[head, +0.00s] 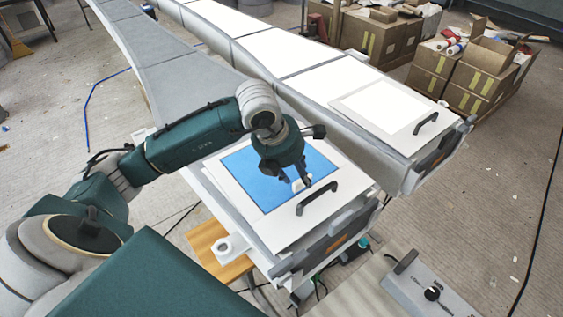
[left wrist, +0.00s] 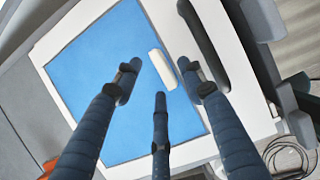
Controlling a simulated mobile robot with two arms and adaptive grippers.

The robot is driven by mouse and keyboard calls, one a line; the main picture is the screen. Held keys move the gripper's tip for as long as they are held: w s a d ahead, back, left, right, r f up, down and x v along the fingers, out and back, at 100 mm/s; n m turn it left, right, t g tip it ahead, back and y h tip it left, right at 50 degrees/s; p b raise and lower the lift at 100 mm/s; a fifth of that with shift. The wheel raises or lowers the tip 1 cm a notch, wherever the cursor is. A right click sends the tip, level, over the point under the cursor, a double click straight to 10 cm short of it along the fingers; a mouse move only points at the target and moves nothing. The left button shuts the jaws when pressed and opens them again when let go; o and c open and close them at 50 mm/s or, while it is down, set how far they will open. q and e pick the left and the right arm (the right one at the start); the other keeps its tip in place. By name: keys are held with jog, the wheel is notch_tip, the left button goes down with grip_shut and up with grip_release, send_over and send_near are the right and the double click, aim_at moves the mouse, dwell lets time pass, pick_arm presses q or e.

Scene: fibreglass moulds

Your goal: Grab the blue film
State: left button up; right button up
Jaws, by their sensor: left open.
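The blue film (head: 250,180) is a flat blue sheet lying on a white panel at the near end of the left mould. A small white tab sits on its edge nearest the black handle. My left gripper (head: 301,183) is above that edge, its fingers pointing down. In the left wrist view the blue film (left wrist: 95,75) fills the middle, and the white tab (left wrist: 162,69) lies between the spread fingers of my left gripper (left wrist: 163,82). The fingers are open and hold nothing. I cannot tell whether they touch the tab. My right gripper is not in view.
A black handle (head: 317,198) stands on the white panel (head: 280,237) beside the film. A second mould with a white panel (head: 383,106) runs parallel on the right. Cardboard boxes (head: 475,80) stand behind it. A grey control box (head: 430,290) is at the lower right.

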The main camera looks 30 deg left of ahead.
pick_arm(q)
jog(key=shift+x, duration=0.9)
jog(key=shift+w, duration=0.1)
grip_shut()
